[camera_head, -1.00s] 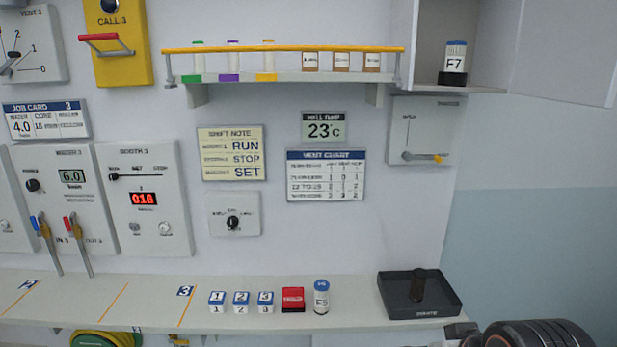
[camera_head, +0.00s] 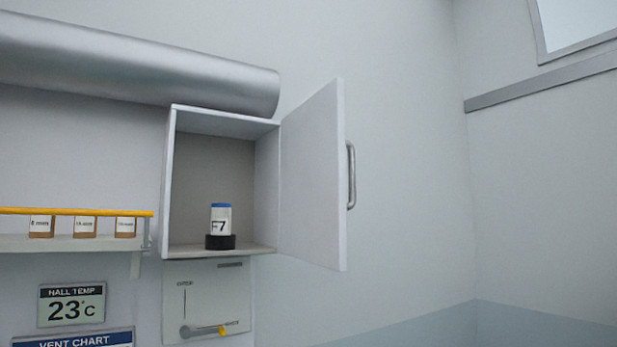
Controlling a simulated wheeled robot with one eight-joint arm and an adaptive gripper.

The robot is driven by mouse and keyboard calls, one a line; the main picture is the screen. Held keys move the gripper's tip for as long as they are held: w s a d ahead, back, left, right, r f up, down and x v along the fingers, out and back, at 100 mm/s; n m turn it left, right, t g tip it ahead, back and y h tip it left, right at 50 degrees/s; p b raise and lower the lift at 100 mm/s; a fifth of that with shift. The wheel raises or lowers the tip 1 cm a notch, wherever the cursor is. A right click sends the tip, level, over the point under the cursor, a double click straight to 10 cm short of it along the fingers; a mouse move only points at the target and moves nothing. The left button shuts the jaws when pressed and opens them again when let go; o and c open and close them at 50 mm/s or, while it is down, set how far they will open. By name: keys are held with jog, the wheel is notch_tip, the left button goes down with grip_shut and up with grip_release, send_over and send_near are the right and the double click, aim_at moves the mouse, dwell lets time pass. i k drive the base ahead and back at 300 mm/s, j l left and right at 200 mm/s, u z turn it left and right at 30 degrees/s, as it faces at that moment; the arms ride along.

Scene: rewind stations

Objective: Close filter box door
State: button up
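The filter box (camera_head: 170,180) is an open-fronted grey-white box on the wall, left of the picture's middle. Its door (camera_head: 312,180) is hinged on the box's right side and stands wide open, swung out to the right. A metal bar handle (camera_head: 351,176) is on the door's far right face. Inside the box, a white F7 filter (camera_head: 221,218) with a blue top stands upright in a black round holder (camera_head: 220,242). My gripper is not in view.
A panel with a yellow-tipped lever (camera_head: 205,331) is below the box. A shelf with a yellow rail (camera_head: 75,211) and several small jars is to the left. A large grey pipe (camera_head: 140,72) runs above. The wall right of the door is bare.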

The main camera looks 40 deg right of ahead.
aim_at(314, 206)
jog(key=i+l+u, duration=0.1)
jog(key=l+u, duration=0.25)
jog(key=l, duration=0.65)
jog(key=l+u, duration=0.35)
jog(key=l, duration=0.65)
